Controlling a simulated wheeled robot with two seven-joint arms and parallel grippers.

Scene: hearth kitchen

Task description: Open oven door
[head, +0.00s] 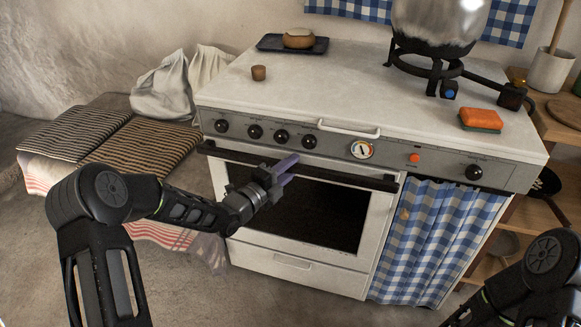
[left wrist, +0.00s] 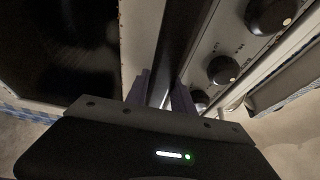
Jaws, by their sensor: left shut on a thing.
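The white oven has a door (head: 355,257) with a dark glass window, and it looks closed. A long black handle bar (head: 350,179) runs across the door's top edge, below the panel of knobs. My left gripper (head: 288,167) is at this bar, left of its middle. In the left wrist view the handle bar (left wrist: 178,45) runs between the two purple fingers of my left gripper (left wrist: 163,90), which are shut on it. The dark window also shows in the left wrist view (left wrist: 60,50). Part of my right arm shows at the lower right; its gripper is out of view.
Black knobs (head: 255,131) and a dial (head: 361,149) line the panel above the handle. A blue checked curtain (head: 432,240) hangs right of the door. Striped cushions (head: 145,142) lie on a bench at the left. The floor before the oven looks clear.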

